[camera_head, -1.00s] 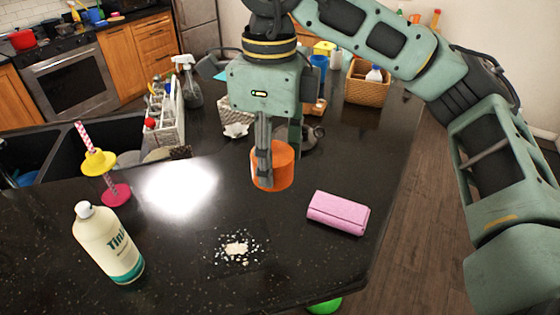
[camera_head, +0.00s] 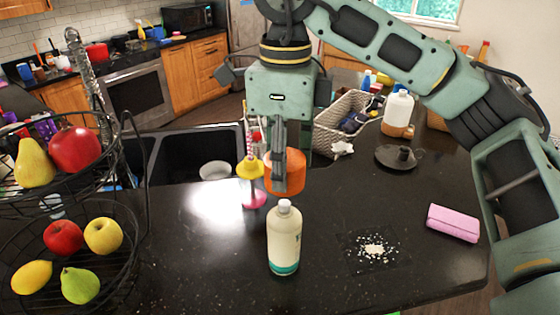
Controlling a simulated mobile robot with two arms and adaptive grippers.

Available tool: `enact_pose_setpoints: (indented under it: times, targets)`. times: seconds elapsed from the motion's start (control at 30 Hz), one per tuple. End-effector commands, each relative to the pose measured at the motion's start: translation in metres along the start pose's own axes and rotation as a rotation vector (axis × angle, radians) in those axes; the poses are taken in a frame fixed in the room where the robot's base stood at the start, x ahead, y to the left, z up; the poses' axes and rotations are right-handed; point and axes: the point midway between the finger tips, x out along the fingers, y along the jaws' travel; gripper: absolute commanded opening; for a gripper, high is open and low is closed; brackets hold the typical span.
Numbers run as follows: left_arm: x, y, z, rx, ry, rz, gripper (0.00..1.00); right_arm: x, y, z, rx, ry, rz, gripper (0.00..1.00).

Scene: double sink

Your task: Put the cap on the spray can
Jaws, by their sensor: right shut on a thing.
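The spray can (camera_head: 284,242), a cream-white can with a teal band at its base and a small white nozzle on top, stands upright on the dark counter. My right gripper (camera_head: 280,184) points down and is shut on the orange cap (camera_head: 297,173). One dark finger hides part of the cap's near side. In the picture the cap's lower edge is just above the nozzle. I cannot tell whether the cap is directly over the can or farther back. My left gripper is not in view.
A wire fruit basket (camera_head: 140,190) stands at the left. A yellow and pink holder (camera_head: 251,170) is close behind the cap, by the sink (camera_head: 190,150). A pink wallet (camera_head: 453,222) and white crumbs (camera_head: 374,250) lie at the right. Counter between can and basket is clear.

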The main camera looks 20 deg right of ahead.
Motion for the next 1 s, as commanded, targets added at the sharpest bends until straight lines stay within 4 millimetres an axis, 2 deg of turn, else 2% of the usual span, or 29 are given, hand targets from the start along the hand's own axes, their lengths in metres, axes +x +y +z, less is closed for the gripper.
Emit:
enact_pose_setpoints:
  times: [0.1,0.2,0.6,1.0]
  targets:
    - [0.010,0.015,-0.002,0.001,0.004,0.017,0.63,0.011,0.000,0.000,0.000,0.000,0.001,0.34]
    - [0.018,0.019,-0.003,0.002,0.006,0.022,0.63,0.020,0.000,0.000,0.000,0.000,0.001,0.34]
    - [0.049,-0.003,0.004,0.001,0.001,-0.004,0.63,0.056,0.000,0.000,0.001,-0.001,0.000,0.34]
    - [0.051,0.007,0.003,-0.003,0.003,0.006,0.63,0.060,0.000,0.000,0.000,0.000,0.000,0.34]
